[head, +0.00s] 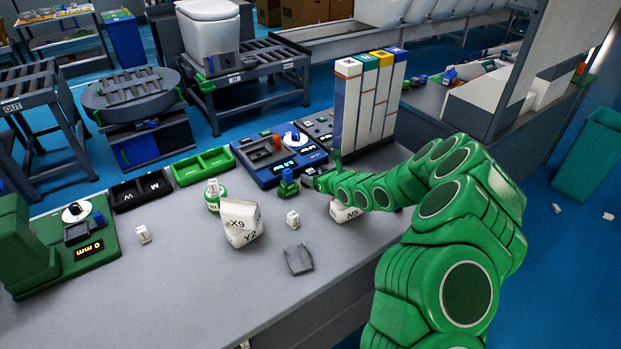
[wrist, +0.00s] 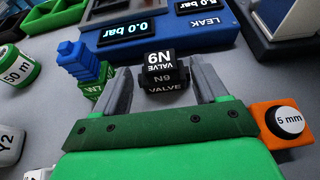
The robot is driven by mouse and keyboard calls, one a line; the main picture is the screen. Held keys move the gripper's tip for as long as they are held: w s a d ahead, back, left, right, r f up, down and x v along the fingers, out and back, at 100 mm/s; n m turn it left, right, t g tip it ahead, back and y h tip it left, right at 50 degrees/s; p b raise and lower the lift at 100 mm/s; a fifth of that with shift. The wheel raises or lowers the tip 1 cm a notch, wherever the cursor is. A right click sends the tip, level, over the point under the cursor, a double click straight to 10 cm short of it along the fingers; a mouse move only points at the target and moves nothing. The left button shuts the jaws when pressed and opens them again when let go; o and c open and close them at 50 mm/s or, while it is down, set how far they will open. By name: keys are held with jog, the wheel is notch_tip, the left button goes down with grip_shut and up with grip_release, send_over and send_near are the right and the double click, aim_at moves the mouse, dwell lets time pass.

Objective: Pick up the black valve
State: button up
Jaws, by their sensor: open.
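The black valve (wrist: 160,72), marked "N9 VALVE" in white, sits on the grey bench in front of the blue pressure panel in the wrist view. My gripper (wrist: 163,85) is open, with one grey finger on each side of the valve. The valve is between the fingers, and gaps seem to show on both sides; I cannot tell whether either finger touches it. In the head view my gripper (head: 314,181) is low over the bench by the panel, and the valve cannot be made out clearly there.
A blue-and-green part (wrist: 84,62) stands close to the left finger. The blue panel (head: 279,158) is just behind. White blocks (head: 241,222) and a grey piece (head: 298,260) lie on the bench, whose front is mostly clear.

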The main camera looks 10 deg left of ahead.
aim_at(313, 173)
jog(key=shift+x, duration=2.5)
jog(key=shift+r, duration=0.1)
jog(key=shift+c, duration=0.4)
jog(key=c, duration=0.8)
